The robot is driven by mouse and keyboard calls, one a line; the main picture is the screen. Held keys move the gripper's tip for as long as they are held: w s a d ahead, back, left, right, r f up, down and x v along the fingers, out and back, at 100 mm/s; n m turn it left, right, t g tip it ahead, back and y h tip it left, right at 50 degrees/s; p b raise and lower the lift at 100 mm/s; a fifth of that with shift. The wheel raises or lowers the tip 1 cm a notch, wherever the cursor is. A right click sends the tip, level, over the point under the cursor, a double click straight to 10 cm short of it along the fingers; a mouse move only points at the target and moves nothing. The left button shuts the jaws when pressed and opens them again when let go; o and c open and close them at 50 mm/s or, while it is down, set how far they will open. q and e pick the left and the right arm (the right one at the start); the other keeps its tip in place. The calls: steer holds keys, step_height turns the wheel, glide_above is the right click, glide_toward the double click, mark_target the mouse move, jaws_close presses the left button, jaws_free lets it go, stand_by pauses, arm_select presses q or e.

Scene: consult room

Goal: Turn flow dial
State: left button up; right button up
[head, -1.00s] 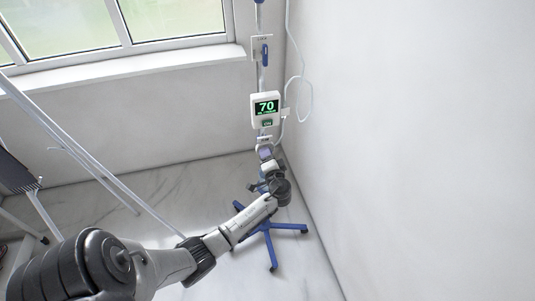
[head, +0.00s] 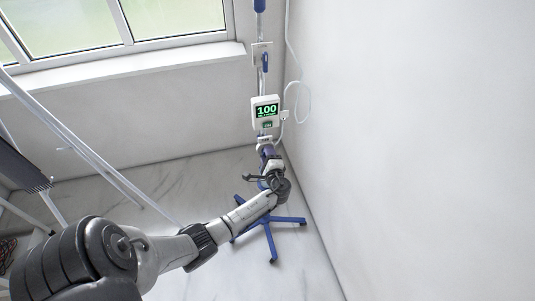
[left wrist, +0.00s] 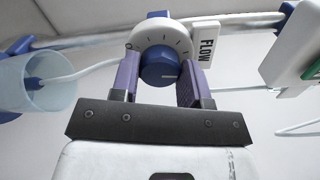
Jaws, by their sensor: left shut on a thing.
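The flow dial (left wrist: 160,66) is a blue knob on a round white marked face, next to a white "FLOW" label (left wrist: 206,43) in the left wrist view. My left gripper (left wrist: 158,78) is shut on the dial, with a purple finger on each side of it. In the head view my left gripper (head: 268,152) is at the pole, just below the white pump box, and hides the dial. The pump box (head: 265,112) shows "100" in green on its screen. My right gripper is not in view.
The pole stands on a blue wheeled base (head: 270,240) close to the right wall (head: 420,150). A clear cup-like chamber (left wrist: 38,82) and tubing are left of the dial in the wrist view. A window (head: 165,20) is behind at left.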

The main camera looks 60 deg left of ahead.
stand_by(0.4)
arm_select(q)
steer(key=o, duration=0.9)
steer(key=shift+o, duration=0.2)
steer(key=p+v, duration=0.1)
steer(key=v, duration=1.3)
steer(key=shift+w+a, duration=0.1)
